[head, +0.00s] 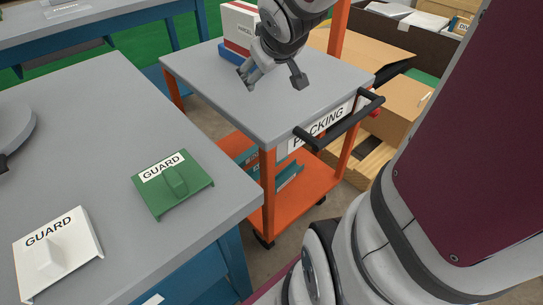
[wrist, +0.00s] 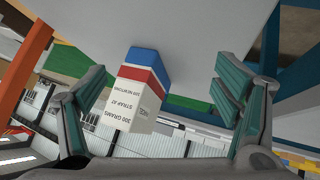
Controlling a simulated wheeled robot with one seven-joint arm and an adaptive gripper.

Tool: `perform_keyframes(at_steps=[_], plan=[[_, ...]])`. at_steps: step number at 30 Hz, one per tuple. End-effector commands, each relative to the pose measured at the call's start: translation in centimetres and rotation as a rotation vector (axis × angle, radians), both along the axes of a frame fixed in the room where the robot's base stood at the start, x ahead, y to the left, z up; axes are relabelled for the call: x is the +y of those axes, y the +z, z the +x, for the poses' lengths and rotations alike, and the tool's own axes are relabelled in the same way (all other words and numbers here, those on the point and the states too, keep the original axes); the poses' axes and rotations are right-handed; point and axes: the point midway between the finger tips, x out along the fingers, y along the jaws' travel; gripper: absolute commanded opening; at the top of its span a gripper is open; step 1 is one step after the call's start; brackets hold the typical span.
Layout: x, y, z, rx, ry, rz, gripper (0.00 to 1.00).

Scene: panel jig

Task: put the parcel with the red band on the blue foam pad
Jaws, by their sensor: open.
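The parcel (head: 239,24) is a white printed box with a red band near its base. It stands upright at the far left of the grey cart top in the head view. It also shows upside down in the wrist view (wrist: 138,105). The blue foam pad (head: 230,54) appears as a blue block directly under the parcel; it shows beyond the red band in the wrist view (wrist: 142,57). My gripper (head: 272,80) is open and empty above the cart top, to the right of and nearer than the parcel. In the wrist view the parcel appears between the spread fingers (wrist: 160,70), apart from both.
The cart top (head: 285,110) is otherwise clear; a black handle (head: 340,122) runs along its right side. A grey bench (head: 100,130) at left holds a green guard (head: 174,184) and a white guard (head: 58,255). Cardboard boxes (head: 395,110) stand behind the cart at right.

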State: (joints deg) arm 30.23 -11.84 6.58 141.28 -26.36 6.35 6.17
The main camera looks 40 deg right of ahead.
Motion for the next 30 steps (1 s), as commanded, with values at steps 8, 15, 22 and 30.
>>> perform_keyframes(at_steps=[8,15,22,30], plan=[[9.4,0.5,-12.4,0.305,-0.052,0.153,0.83],[16.0,0.3,-23.2,0.564,0.021,0.31,0.83],[18.0,0.3,-27.4,0.672,0.068,0.364,0.83],[18.0,0.3,-27.5,0.676,0.067,0.365,0.83]])
